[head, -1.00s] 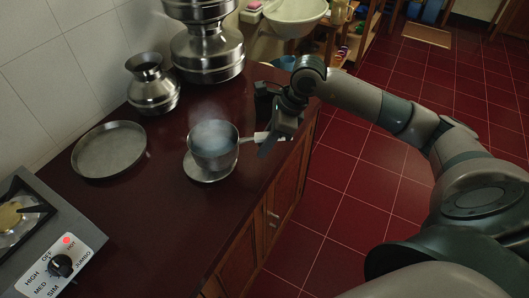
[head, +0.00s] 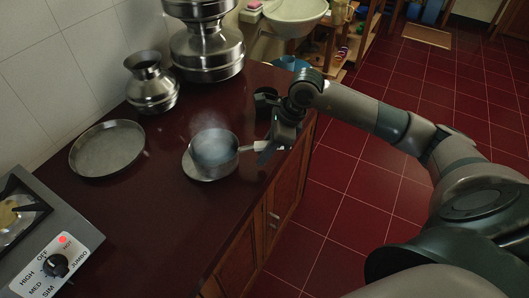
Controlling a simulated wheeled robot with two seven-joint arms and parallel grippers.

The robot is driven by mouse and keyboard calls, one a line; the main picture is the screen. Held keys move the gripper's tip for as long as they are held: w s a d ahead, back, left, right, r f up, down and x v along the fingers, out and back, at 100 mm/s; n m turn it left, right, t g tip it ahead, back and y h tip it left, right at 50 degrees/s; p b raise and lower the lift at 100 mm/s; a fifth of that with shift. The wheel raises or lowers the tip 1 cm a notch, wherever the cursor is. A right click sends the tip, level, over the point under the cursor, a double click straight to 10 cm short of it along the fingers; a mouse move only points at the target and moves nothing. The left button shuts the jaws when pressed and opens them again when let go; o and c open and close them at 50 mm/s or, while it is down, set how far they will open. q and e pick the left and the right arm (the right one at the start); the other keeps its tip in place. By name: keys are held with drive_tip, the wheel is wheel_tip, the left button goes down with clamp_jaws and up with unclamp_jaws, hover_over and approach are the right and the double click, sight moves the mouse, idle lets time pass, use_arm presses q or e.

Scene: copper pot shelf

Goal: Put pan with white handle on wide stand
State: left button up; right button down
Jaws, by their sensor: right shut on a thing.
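The steel pan (head: 214,152) has a grey inside, and steam rises from it. Its short white handle (head: 260,146) points right. My right gripper (head: 272,145) is shut on the white handle, at the counter's right edge. The pan is level, over a small flat round metal stand (head: 190,170) whose rim shows at the pan's left and front. I cannot tell whether the pan's base touches it. A wider shallow round metal plate (head: 107,148) lies on the counter to the left. My left gripper is not in view.
A stove (head: 45,240) with a knob and red light is at lower left. A metal pot (head: 151,87) and a tall stacked vessel (head: 207,50) stand behind. A small dark cup-like object (head: 265,98) is behind the gripper. The dark red counter (head: 150,215) is clear in front.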

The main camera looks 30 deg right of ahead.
idle(0.4)
drive_tip(key=c, duration=1.6)
unclamp_jaws()
drive_tip(key=shift+o, duration=0.2)
drive_tip(key=shift+r, duration=0.2)
drive_tip(key=p+v, duration=0.3)
drive_tip(key=v, duration=0.8)
drive_tip(key=shift+s+d+r, duration=0.1)
drive_tip(key=shift+r, duration=0.25)
drive_tip(key=shift+s+f, duration=0.1)
drive_tip(key=shift+s, duration=0.05)
